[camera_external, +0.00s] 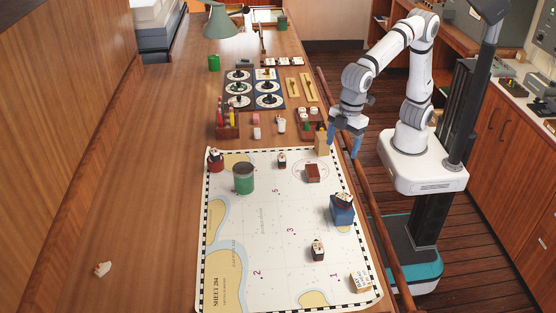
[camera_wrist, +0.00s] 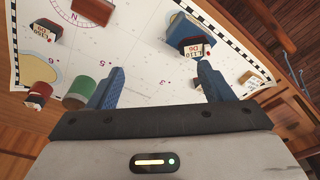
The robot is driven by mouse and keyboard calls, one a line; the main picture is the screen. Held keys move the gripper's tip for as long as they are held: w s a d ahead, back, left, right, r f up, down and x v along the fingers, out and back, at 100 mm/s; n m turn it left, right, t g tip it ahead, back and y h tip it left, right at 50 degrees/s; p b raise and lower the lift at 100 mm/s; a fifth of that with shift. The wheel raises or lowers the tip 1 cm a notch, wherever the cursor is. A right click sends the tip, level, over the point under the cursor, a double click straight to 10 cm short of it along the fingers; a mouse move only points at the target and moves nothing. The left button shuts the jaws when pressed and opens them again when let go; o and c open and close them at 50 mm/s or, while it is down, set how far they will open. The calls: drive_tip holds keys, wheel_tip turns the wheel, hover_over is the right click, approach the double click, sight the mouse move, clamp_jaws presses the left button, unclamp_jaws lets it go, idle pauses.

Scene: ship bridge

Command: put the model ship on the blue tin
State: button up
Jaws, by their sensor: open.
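The blue tin (camera_external: 342,216) stands on the right side of the chart; it also shows in the wrist view (camera_wrist: 178,28). A small dark model ship (camera_external: 343,198) with white and red parts sits on top of it, and the wrist view shows the ship (camera_wrist: 190,42) with a white lettered plate facing my camera. Whether it rests fully on the lid is hard to tell. My gripper (camera_external: 344,146) is open and empty, raised near the far right corner of the chart, apart from the tin. Its two blue fingers show in the wrist view (camera_wrist: 162,72).
Other small ships stand on the chart, one at the front (camera_external: 318,251) and one at the back (camera_external: 282,160). A green tin (camera_external: 243,180), a brown block (camera_external: 312,174) and a lettered block (camera_external: 360,284) are there too. A wooden rail (camera_external: 375,215) runs along the right edge.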

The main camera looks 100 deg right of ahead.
drive_tip(key=s+d+m, duration=0.2)
drive_tip(key=d+m, duration=0.1)
drive_tip(key=d, duration=1.1)
drive_tip(key=s+d+f+m+t, duration=0.1)
drive_tip(key=s+d+f+m, duration=0.1)
drive_tip(key=s+d, duration=0.4)
drive_tip(key=s+d+f+m+h, duration=0.1)
drive_tip(key=s+d+f+m, duration=0.1)
drive_tip(key=s+d, duration=0.5)
drive_tip(key=d+f, duration=0.1)
drive_tip(key=d, duration=0.5)
drive_tip(key=shift+s+m+t, duration=0.2)
drive_tip(key=shift+m+t, duration=0.2)
